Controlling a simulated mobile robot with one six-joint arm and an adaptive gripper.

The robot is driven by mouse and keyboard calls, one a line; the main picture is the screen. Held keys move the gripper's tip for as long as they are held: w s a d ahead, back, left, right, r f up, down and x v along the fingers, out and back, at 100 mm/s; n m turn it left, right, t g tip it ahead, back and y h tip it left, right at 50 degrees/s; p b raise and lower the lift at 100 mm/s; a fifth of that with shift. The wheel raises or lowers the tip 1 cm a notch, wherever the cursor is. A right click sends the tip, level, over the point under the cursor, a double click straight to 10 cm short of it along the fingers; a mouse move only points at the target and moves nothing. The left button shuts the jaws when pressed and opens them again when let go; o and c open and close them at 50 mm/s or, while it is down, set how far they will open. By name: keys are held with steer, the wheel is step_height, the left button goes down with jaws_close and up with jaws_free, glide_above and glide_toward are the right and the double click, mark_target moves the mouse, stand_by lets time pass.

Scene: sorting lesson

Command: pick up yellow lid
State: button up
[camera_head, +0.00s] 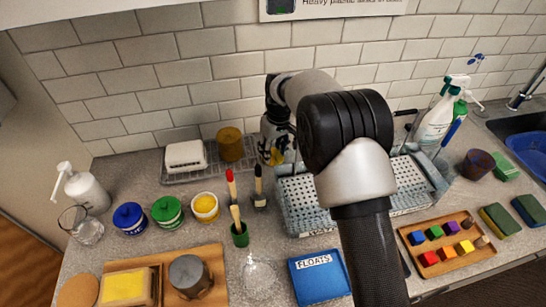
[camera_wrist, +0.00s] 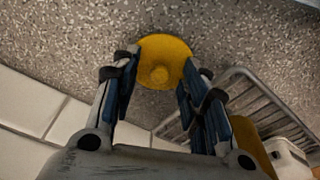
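In the head view only a small part of the yellow lid (camera_head: 277,157) shows, below my gripper at the back of the counter. In the head view my gripper (camera_head: 276,150) points down and is partly hidden by my arm.
A wire rack (camera_head: 200,173) with a dark yellow cylinder (camera_head: 230,145) and white block (camera_head: 186,156) stands close left. A perforated metal tray (camera_head: 300,205) is at right. Brushes (camera_head: 235,205) and an open yellow pot (camera_head: 205,205) stand in front. The tiled wall is close behind.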

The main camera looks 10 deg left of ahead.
steer(key=c, duration=0.8)
steer(key=shift+c, duration=0.2)
